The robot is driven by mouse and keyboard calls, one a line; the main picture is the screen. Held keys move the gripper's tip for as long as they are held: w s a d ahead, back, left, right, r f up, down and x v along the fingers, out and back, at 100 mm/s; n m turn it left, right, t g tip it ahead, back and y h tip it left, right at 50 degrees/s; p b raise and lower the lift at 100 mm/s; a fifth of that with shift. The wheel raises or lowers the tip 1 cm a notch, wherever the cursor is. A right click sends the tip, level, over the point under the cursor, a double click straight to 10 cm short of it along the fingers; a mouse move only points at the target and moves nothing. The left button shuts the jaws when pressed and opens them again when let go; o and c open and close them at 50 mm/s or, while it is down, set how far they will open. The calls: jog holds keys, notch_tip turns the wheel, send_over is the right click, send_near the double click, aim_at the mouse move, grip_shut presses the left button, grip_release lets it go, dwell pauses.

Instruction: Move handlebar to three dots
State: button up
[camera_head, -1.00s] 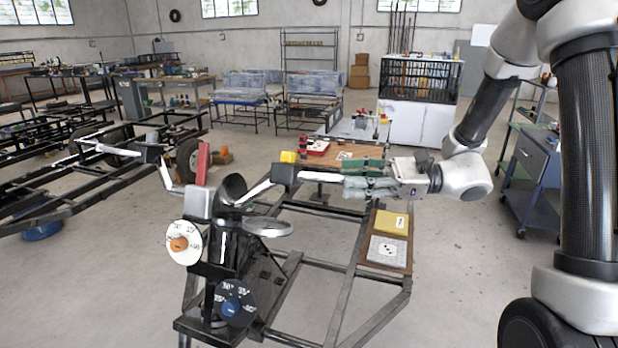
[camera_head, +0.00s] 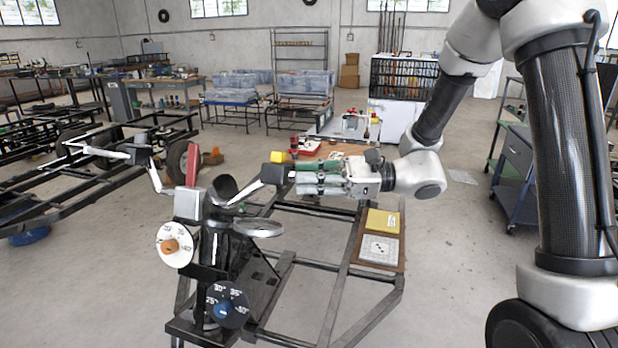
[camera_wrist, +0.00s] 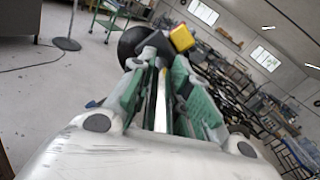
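The handlebar (camera_head: 247,192) is a silver bar with black joints on a post. Its right arm ends in a black joint and a silver grip pointing right. My gripper (camera_head: 303,178), with green-padded fingers, comes from the right, one finger above and one below that grip. In the wrist view, the silver grip (camera_wrist: 160,100) runs lengthwise between the fingers, which look open around it; contact is unclear. A yellow cube (camera_head: 277,157) is by the black joint and shows in the wrist view (camera_wrist: 182,38). A white card with black dots (camera_head: 379,248) lies on a brown board; the dots are too small to count surely.
Below the handlebar are a white dial with an orange knob (camera_head: 173,246) and a black dial with a blue knob (camera_head: 228,304). A red upright piece (camera_head: 193,165) stands left of the post. A yellow card (camera_head: 383,220) lies beside the dotted card. Black frame rails (camera_head: 340,285) surround them.

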aim_at(287, 172)
grip_shut()
jog(key=shift+s+r+n, duration=0.15)
jog(key=shift+r+n, duration=0.2)
jog(key=shift+n, duration=0.05)
jog(key=shift+s+a+r+n+h, duration=0.2)
jog(key=shift+s+r+n+h, duration=0.1)
jog(key=shift+s+r+n, duration=0.25)
jog(key=shift+s+a+r+n+h, duration=0.2)
jog(key=shift+r+n+h, duration=0.1)
jog(key=shift+n, duration=0.45)
jog(key=shift+d, duration=0.1)
jog(key=o, duration=0.8)
grip_release()
jog(key=shift+f, duration=0.1)
jog(key=shift+o, duration=0.2)
jog(key=shift+d, duration=0.1)
